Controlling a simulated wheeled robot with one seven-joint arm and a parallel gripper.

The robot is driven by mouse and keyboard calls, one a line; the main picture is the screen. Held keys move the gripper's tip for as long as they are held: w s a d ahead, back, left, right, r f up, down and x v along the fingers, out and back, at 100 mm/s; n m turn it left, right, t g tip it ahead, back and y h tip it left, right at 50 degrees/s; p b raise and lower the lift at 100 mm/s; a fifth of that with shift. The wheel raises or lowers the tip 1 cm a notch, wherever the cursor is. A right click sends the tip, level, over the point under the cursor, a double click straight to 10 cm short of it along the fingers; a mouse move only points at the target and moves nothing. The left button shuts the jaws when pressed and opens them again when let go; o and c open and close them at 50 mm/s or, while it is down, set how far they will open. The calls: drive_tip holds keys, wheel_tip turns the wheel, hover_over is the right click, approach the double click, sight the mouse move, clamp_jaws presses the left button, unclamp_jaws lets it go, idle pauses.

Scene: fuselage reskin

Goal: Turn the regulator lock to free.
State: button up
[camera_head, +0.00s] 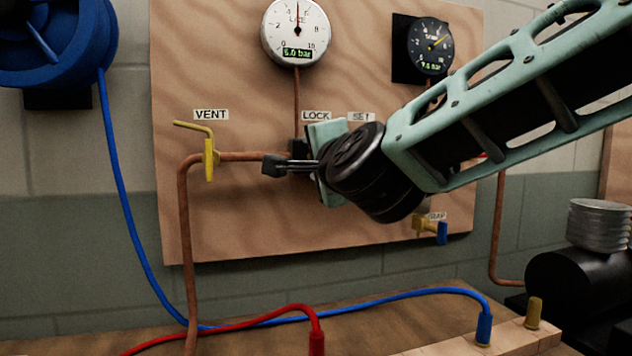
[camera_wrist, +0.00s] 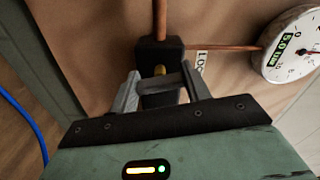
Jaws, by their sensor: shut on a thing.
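The regulator is a dark block (camera_wrist: 158,50) on the wooden panel, joined to copper pipes. In the head view it shows only in part (camera_head: 297,147), under the LOCK label (camera_head: 316,115), with my gripper in front. The regulator lock is a dark bar (camera_wrist: 166,83) in the wrist view, with a small brass part (camera_wrist: 159,70) behind it. My gripper (camera_wrist: 160,92) has one finger on each side of the bar and is shut on it. In the head view my gripper (camera_head: 275,165) reaches in from the right. I cannot read the lock's setting.
A white gauge (camera_head: 296,30) above reads 5.0 bar. A black gauge (camera_head: 430,46) hangs at upper right. A yellow vent valve (camera_head: 209,158) is left of my gripper. A blue-handled valve (camera_head: 441,232) sits low right. Blue and red hoses (camera_head: 300,308) cross the bench.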

drive_tip(key=shift+f+m+b, duration=0.1)
drive_tip(key=shift+m+b, duration=0.95)
drive_tip(key=shift+m, duration=0.05)
drive_tip(key=o, duration=1)
drive_tip(key=shift+c, duration=0.2)
